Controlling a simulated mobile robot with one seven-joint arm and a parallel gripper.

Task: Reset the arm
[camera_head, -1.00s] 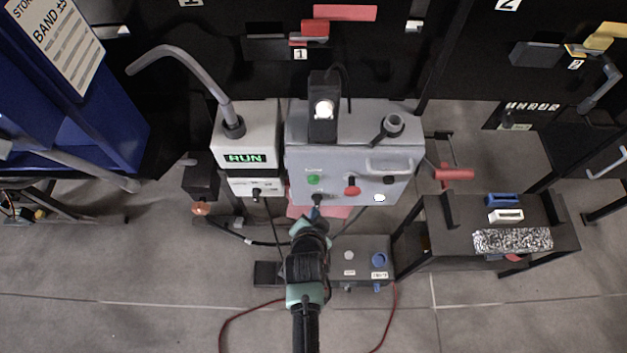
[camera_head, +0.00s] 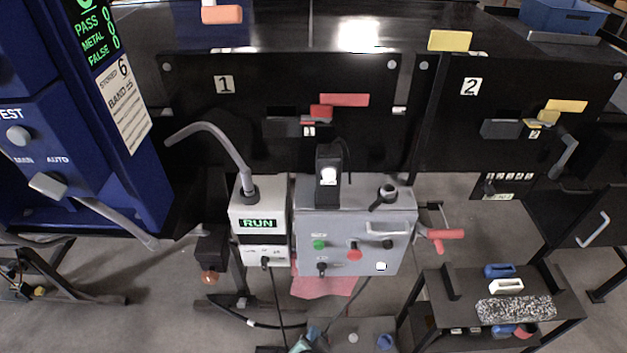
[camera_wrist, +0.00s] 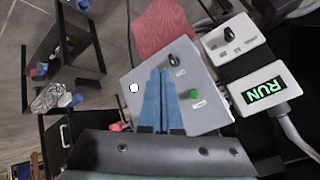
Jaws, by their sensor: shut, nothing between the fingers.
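My gripper (camera_wrist: 158,75) shows in the wrist view with its two blue fingers together and nothing between them. It points toward the grey control box (camera_wrist: 205,118), whose face lies behind the fingers; I cannot tell the exact gap. In the head view only the top of my arm shows at the bottom edge, and the fingers are not clear. The grey control box (camera_head: 307,262) there carries a green button (camera_head: 319,244), a red knob (camera_head: 354,251) and a black knob (camera_head: 322,268).
A white unit reading RUN (camera_head: 259,223) stands left of the control box. A black shelf (camera_head: 570,298) with small blue and white items is at the right. A blue cabinet (camera_head: 140,185) with a lever stands at the left. A red cloth (camera_head: 325,286) hangs below the box.

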